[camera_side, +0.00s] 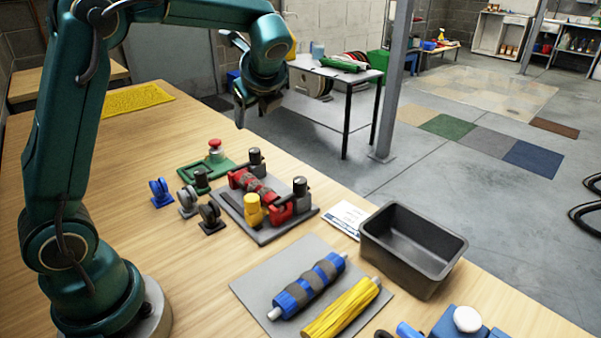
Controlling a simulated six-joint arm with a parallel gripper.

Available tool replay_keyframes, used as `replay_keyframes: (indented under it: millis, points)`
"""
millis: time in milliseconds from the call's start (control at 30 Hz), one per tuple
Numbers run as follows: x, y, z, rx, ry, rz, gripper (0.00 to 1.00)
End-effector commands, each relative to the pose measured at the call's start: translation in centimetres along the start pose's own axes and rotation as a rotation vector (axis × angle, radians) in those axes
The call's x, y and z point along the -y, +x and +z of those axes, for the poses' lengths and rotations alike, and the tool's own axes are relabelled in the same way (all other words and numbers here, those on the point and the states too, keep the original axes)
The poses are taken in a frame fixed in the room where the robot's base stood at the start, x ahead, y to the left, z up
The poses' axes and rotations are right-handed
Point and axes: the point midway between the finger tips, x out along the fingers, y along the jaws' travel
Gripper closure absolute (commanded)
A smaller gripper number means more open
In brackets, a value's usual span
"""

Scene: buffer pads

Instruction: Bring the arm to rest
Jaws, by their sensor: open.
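My gripper (254,108) is at the end of my teal arm, raised above the far edge of the wooden table (140,215). It points downward. It is open and holds nothing that I can see. It is well apart from the parts on the table. The closest of these in the picture is a red-topped button (214,146) on a green base. A grey plate (268,236) with red clamps, black knobs and a yellow knob stands to the right of that.
Small blue, grey and black wheels (188,202) stand left of the plate. A dark empty bin (413,250) sits at the right edge, beside a white card (347,218). A grey mat (262,277) bears a blue roller (309,286) and a yellow roller (342,309).

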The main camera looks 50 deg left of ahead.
Motion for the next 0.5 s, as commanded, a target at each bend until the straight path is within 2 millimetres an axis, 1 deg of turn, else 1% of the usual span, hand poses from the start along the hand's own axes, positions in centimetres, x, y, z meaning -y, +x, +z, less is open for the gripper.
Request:
replay_keyframes:
  millis: [33, 100, 267, 367, 500]
  points:
    - [-0.7, -1.6, 0.2, -0.027, -0.059, -0.024, 0.33]
    - [-1.7, -3.3, 0.1, -0.073, -0.149, -0.045, 0.33]
    - [-4.7, -6.9, -0.9, -0.193, -0.382, -0.078, 0.33]
    - [-6.8, -8.8, -1.9, -0.281, -0.544, -0.08, 0.33]
    - [-10.0, -10.9, -4.0, -0.415, -0.793, -0.053, 0.33]
